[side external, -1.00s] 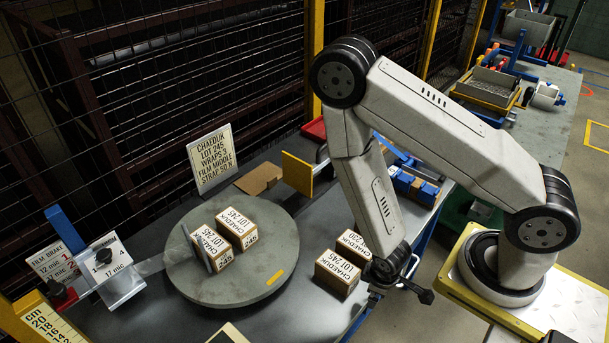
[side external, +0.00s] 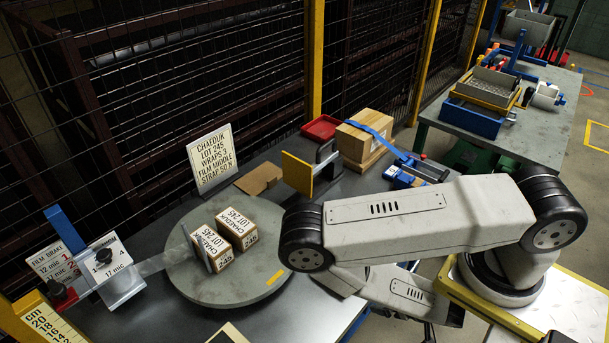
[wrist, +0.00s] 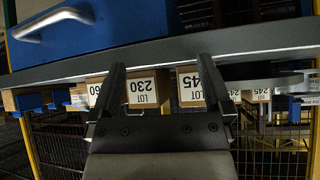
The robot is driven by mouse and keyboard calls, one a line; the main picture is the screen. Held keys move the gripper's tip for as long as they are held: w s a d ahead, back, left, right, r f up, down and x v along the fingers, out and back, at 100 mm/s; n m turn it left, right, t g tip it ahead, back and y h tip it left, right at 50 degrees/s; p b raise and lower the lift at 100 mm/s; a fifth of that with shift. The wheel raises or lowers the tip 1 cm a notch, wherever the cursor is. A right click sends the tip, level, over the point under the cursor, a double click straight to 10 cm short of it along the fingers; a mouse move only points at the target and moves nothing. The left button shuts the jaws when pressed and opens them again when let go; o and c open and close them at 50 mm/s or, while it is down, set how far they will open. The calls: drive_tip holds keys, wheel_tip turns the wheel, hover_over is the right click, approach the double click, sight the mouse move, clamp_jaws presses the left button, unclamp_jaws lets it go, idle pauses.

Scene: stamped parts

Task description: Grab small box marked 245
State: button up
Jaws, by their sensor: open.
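My gripper (wrist: 158,70) is open and empty in the wrist view, its two dark fingers reaching toward a row of small cardboard boxes with white labels. A box marked LOT 230 (wrist: 143,88) shows between the fingers. A box marked LOT 245 (wrist: 188,84) is beside it, partly covered by the right finger. I see no contact. In the side view my arm hides these boxes, and the gripper cannot be made out clearly. Two more LOT 245 boxes, one behind (side external: 237,230) and one in front (side external: 210,247), sit on the round grey turntable (side external: 245,288).
A box marked 260 (wrist: 96,91) is left of the left finger. A blue panel with a handle (wrist: 110,35) fills the wrist view's top. A sign (side external: 212,158), a strapped carton (side external: 362,137) and a film brake (side external: 112,270) stand around the turntable.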

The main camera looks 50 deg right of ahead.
drive_tip(key=w+a+r+t, duration=0.1)
drive_tip(key=w+r+n+t+y, duration=0.1)
drive_tip(key=w+r+t, duration=0.1)
drive_tip(key=w+a+r+n+t, duration=0.1)
drive_tip(key=t, duration=0.1)
drive_tip(key=shift+w+a+r+y, duration=0.25)
drive_tip(key=shift+a+r+y, duration=0.05)
drive_tip(key=shift+r, duration=0.1)
drive_tip(key=shift+w+f, duration=0.1)
drive_tip(key=shift+w, duration=0.05)
drive_tip(key=shift+x, duration=1.1)
drive_tip(key=shift+w, duration=0.15)
drive_tip(key=shift+x, duration=2.5)
drive_tip(key=shift+f, duration=0.1)
